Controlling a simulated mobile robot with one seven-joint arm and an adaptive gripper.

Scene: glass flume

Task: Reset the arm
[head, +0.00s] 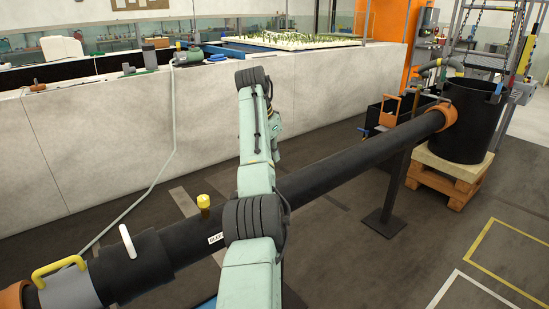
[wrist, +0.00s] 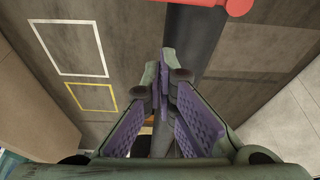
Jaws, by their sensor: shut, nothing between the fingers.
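My gripper (wrist: 165,82) shows in the wrist view with its purple-padded fingers brought together at the tips and nothing between them. Below it are the grey floor and a dark pipe-like strip. In the head view, my pale green arm (head: 256,150) rises from the bottom centre, with dark ribbed joints, in front of the long black pipe. The gripper itself cannot be made out in the head view.
A long black pipe (head: 350,155) runs diagonally to a black barrel (head: 470,125) on a wooden pallet (head: 447,180). A yellow-capped valve (head: 203,203) stands up from it. A pale wall (head: 95,145) lies behind. Marked floor (head: 505,250) at right is clear. A red part (wrist: 225,6) tops the wrist view.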

